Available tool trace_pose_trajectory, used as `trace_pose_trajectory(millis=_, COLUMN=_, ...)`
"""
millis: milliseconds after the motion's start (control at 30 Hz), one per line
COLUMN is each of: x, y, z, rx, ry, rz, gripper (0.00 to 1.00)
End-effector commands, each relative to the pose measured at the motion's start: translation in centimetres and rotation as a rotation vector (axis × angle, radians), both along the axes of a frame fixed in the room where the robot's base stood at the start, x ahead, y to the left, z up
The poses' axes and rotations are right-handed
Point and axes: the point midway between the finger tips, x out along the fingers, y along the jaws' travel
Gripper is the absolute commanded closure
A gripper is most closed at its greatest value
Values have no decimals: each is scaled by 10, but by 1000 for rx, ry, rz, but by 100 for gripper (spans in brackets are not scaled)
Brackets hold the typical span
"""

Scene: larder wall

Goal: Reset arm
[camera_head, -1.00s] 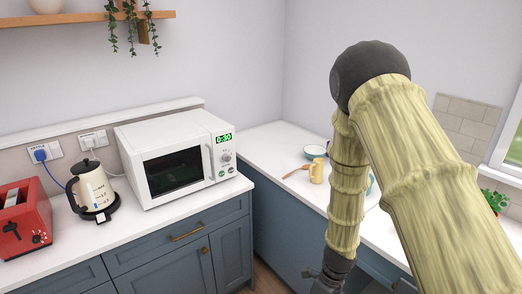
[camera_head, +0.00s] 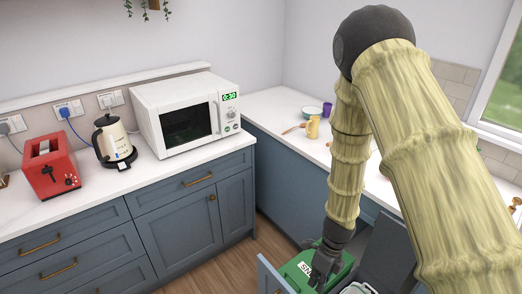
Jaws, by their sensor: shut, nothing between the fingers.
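My arm, with bamboo-like links and a dark round elbow, comes in from the right and bends down in the head view. My gripper (camera_head: 320,274) is dark, points downward and is shut with nothing in it. It appears in front of or over a green bin (camera_head: 299,272) with a white label; I cannot tell whether they touch. The bin is partly hidden by my gripper and cut by the frame's bottom edge.
A blue cabinet panel (camera_head: 271,277) stands out beside the green bin. The left counter holds a red toaster (camera_head: 51,170), a kettle (camera_head: 113,141) and a white microwave (camera_head: 186,112). A yellow mug (camera_head: 312,127) stands on the right counter. Wooden floor (camera_head: 222,262) shows between the cabinets.

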Motion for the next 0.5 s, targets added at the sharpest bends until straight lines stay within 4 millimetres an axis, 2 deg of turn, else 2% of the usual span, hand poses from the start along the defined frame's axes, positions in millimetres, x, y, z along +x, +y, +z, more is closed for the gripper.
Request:
trace_pose_trajectory(millis=267, x=-36, y=-25, z=-26, rx=-40, ry=-6, rz=236, gripper=100)
trace_pose_trajectory(millis=500, x=-77, y=-49, z=-55, rx=-67, ry=-14, rz=578, gripper=100)
